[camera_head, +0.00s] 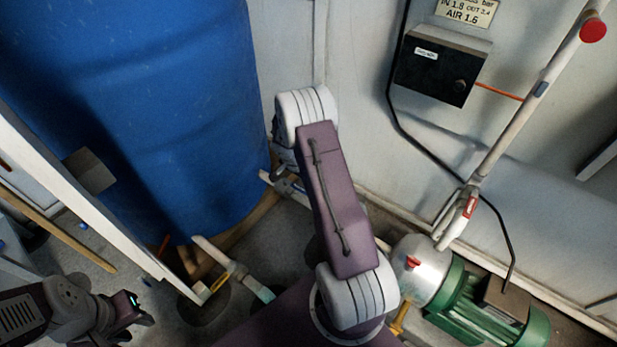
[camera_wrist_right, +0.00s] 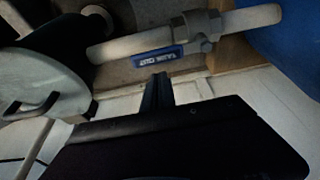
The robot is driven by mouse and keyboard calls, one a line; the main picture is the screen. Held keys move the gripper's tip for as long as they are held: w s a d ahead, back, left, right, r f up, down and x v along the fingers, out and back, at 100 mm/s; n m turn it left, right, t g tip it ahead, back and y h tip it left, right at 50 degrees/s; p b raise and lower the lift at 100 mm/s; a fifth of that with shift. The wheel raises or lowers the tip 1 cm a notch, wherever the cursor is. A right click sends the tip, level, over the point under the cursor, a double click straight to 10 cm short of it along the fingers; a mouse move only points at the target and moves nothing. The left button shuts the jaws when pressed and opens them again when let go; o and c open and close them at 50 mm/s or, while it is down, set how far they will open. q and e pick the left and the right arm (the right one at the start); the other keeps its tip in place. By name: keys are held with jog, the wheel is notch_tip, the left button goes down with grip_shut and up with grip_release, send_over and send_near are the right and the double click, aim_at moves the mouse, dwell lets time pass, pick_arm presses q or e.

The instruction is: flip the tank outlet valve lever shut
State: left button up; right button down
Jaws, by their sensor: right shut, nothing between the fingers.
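In the right wrist view a blue valve lever (camera_wrist_right: 158,58) with white lettering lies roughly along a pale pipe (camera_wrist_right: 250,20). It joins a grey valve body (camera_wrist_right: 203,28) at its right end. My right gripper (camera_wrist_right: 158,80) is shut and empty, its fingertips just below the lever in the picture. Whether they touch it I cannot tell. In the head view my right arm hides most of this spot, and only part of the pale pipe (camera_head: 268,178) shows beside the blue tank. My left gripper (camera_head: 138,318) is at the lower left, away from the valve, its jaw opening unclear.
The big blue tank (camera_head: 150,110) stands at left, and the wall is behind. A green pump (camera_head: 475,312) with a silver housing (camera_head: 418,272) sits at lower right. Another pipe (camera_head: 215,252) with a valve lies low in front of the tank. A black box (camera_head: 440,70) hangs on the wall.

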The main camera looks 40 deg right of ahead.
pick_arm(q)
jog(key=shift+f, duration=0.35)
pick_arm(e)
jog(key=shift+s+a, duration=0.25)
jog(key=shift+a, duration=0.35)
pick_arm(q)
jog(key=shift+f+b, duration=0.2)
jog(key=shift+b, duration=0.1)
